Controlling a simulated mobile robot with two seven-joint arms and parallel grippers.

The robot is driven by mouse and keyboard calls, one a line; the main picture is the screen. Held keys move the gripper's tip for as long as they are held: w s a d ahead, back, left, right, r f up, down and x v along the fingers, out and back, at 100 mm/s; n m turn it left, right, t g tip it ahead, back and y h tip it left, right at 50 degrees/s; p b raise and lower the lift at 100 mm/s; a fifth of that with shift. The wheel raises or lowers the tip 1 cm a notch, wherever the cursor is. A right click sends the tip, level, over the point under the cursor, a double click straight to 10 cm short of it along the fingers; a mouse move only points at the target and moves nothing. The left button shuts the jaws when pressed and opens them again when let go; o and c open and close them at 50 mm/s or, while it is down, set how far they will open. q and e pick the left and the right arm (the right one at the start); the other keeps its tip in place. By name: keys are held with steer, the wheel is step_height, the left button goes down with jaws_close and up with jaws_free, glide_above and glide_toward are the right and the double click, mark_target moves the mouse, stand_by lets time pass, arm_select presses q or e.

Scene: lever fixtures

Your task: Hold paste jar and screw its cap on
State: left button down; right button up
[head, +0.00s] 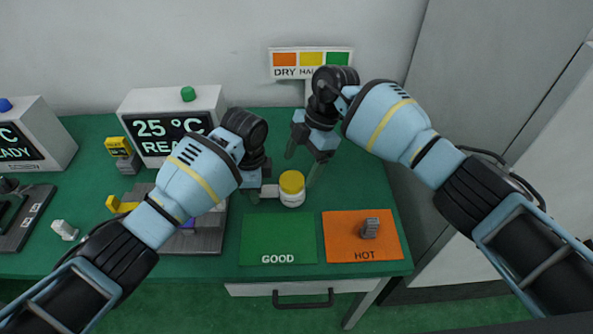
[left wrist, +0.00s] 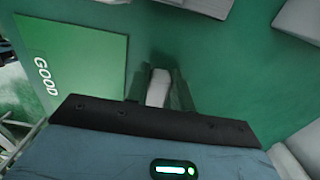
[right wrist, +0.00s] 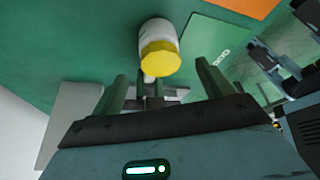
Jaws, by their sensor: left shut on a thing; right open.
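The paste jar (head: 292,199) is white and stands upright on the green table, behind the GOOD mat. Its yellow cap (head: 291,182) sits on top; how tightly, I cannot tell. In the right wrist view the jar (right wrist: 153,29) and cap (right wrist: 160,59) lie just beyond the fingertips. My left gripper (head: 268,192) is shut on a white part at the jar's left side; that part (left wrist: 158,88) shows between the fingers in the left wrist view. My right gripper (head: 301,170) is open and empty, above and close to the cap, its fingers (right wrist: 162,72) apart.
The green GOOD mat (head: 277,235) lies in front. A display box (head: 205,104) and a DRY sign (head: 283,73) stand behind. A grey fixture with a yellow lever (head: 120,205) is at left.

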arm_select(q)
steer(key=c, duration=1.1)
jaws_free()
arm_select(e)
steer(key=v, duration=0.8)
steer(key=shift+d+r, duration=0.1)
steer(key=shift+r, duration=0.05)
arm_select(q)
step_height(320, 180, up, 12)
steer(key=shift+r, duration=0.1)
